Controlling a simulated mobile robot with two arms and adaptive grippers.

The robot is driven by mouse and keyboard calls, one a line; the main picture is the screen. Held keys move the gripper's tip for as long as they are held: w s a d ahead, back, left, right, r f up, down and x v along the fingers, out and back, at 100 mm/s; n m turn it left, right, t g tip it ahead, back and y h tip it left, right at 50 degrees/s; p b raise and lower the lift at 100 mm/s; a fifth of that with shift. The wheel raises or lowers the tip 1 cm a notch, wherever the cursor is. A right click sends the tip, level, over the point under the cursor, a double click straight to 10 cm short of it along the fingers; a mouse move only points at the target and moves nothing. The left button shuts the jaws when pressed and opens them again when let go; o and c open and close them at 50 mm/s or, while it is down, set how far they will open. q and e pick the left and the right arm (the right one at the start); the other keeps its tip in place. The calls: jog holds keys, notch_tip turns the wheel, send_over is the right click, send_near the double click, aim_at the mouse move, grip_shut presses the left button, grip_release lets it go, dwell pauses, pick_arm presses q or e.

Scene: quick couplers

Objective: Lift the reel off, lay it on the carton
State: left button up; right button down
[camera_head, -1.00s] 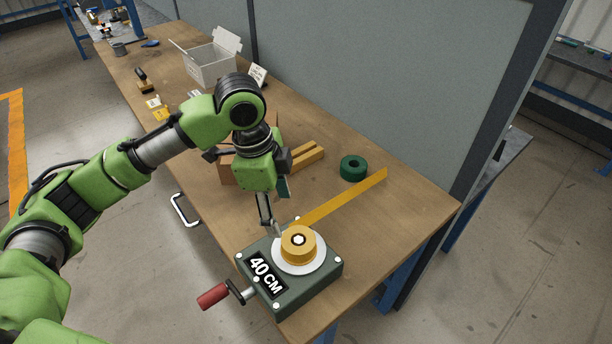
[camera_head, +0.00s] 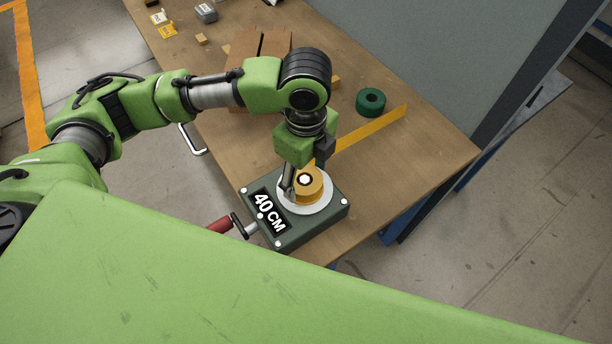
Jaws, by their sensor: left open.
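The yellow reel (camera_head: 313,194) sits on the white disc of a dark green winder box (camera_head: 305,226) marked "40 CM". A yellow strip (camera_head: 372,130) runs from it toward the back right, over the table. My left gripper (camera_head: 302,180) is open, pointing down at the reel. One finger shows at the reel's left side; the other is mostly hidden, and I cannot tell whether they touch it. The brown carton (camera_head: 276,44) stands farther back on the table, partly hidden by my left arm. My right gripper is not in view.
A green roll (camera_head: 371,102) lies on the wooden table (camera_head: 424,146), right of my gripper. A red crank handle (camera_head: 219,225) sticks out left of the winder. Small yellow and grey items lie at the back left. The table's right corner is clear.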

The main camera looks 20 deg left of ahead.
pick_arm(q)
jog(key=shift+s+f, duration=0.1)
jog(key=shift+f, duration=1.05)
jog(key=c, duration=1.2)
jog(key=o, duration=0.3)
jog(key=c, duration=0.4)
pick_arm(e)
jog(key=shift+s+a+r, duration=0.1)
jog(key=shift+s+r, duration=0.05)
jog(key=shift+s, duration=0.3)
